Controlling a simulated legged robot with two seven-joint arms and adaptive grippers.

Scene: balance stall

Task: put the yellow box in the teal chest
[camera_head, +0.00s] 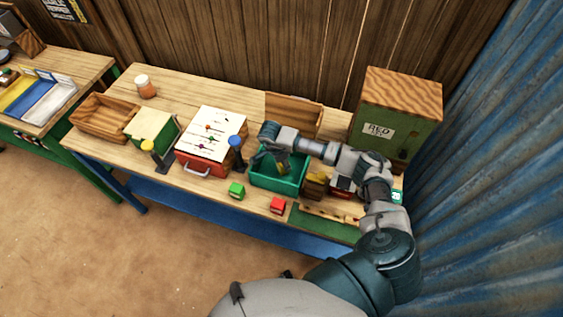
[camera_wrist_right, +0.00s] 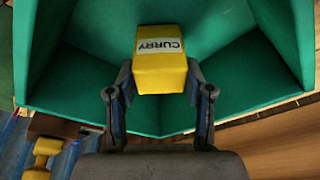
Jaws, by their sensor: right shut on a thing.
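The teal chest (camera_head: 277,184) stands open on the workbench, right of its middle. Its green inner walls (camera_wrist_right: 85,85) fill most of the right wrist view. My right gripper (camera_head: 283,166) reaches down into the chest opening from above. In the right wrist view the gripper (camera_wrist_right: 160,88) is shut on the yellow box (camera_wrist_right: 160,62), which has a white CURRY label. The box is held between the fingertips, within the chest walls in that view. I cannot tell whether it touches the floor. The arm and gripper mostly hide the box in the head view. My left gripper is not in view.
A green cube (camera_head: 237,190) and a red cube (camera_head: 278,205) lie near the bench's front edge. Left of the chest are a blue-topped post (camera_head: 236,143) and a red case with a white top (camera_head: 210,132). A green cabinet (camera_head: 395,125) stands at the right.

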